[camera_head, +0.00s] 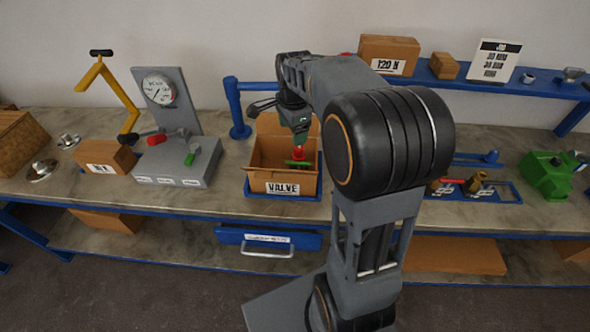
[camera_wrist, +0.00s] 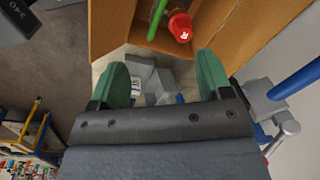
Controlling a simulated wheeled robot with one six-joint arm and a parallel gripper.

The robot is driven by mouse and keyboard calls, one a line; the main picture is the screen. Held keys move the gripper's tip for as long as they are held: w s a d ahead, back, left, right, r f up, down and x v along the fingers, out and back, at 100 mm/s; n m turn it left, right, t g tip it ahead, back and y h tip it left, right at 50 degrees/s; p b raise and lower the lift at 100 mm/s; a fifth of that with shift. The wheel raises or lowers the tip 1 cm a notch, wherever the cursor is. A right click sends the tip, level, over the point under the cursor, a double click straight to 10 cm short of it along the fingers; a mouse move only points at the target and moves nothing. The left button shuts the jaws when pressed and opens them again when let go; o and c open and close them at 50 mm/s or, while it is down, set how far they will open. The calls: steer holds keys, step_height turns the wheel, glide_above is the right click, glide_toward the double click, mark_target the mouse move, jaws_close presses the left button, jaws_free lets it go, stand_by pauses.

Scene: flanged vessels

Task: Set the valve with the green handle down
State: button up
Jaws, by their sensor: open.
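A valve part with a green handle (camera_head: 298,163) and a red knob (camera_head: 299,154) shows inside the open cardboard box labelled VALVE (camera_head: 283,188). In the wrist view the green handle (camera_wrist: 156,17) and red knob (camera_wrist: 180,28) are at the top, beyond my fingertips and apart from them. My gripper (camera_head: 300,132) is over the box, pointing down. Its green fingers are spread wide in the wrist view (camera_wrist: 163,75), with nothing gripped. Grey shapes (camera_wrist: 150,80) show between the fingers; whether they belong to the valve I cannot tell.
Left of the box is a grey gauge stand (camera_head: 175,168) with red and green levers. To its right lie brass fittings on a blue tray (camera_head: 503,193) and a green vise (camera_head: 547,175). The box walls surround the valve. A blue post (camera_head: 237,110) stands behind left.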

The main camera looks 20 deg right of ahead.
steer(key=s+a+n+t, duration=0.1)
steer(key=s+a+n, duration=0.2)
steer(key=s+n, duration=0.5)
steer(key=s+a+n+t, duration=0.2)
steer(key=s+a+n, duration=0.2)
steer(key=s+n, duration=0.5)
steer(key=shift+a+r, duration=0.3)
steer(key=shift+r, duration=0.05)
